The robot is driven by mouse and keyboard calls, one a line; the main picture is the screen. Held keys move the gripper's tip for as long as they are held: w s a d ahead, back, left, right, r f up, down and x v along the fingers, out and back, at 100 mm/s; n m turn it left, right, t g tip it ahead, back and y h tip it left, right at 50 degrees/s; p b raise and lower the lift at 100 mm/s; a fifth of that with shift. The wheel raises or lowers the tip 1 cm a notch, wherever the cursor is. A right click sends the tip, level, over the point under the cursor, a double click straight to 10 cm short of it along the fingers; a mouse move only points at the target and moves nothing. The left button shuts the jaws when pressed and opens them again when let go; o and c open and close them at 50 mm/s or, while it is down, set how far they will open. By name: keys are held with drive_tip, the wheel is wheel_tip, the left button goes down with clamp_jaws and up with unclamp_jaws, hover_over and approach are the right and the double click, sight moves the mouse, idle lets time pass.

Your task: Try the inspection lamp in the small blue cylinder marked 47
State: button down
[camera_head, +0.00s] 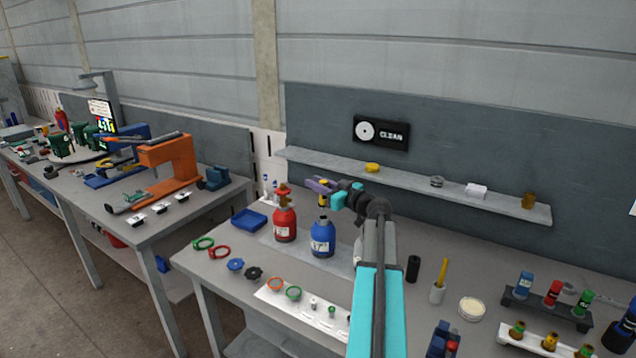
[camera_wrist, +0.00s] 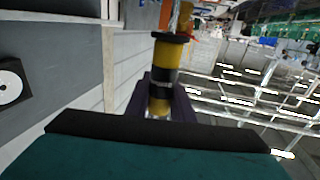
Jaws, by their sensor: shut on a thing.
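The small blue cylinder (camera_head: 322,239) stands upright on the near bench with a white label; its number is too small to read surely. My gripper (camera_head: 323,187) is directly above its neck in the head view, with purple fingers shut on a yellow and black lamp (camera_head: 323,199). In the wrist view, my gripper (camera_wrist: 163,95) grips the lamp (camera_wrist: 163,55) around its middle; it has a black collar and a black band. The lamp lines up with the cylinder's neck in the head view.
A red cylinder (camera_head: 284,218) stands close left of the blue one. A black cylinder (camera_head: 413,268), a cup (camera_head: 437,292) and a rack (camera_head: 545,306) stand right. A shelf (camera_head: 420,190) runs behind.

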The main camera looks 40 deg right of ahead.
drive_tip(key=shift+f, duration=0.6)
drive_tip(key=shift+r, duration=0.15)
idle(0.9)
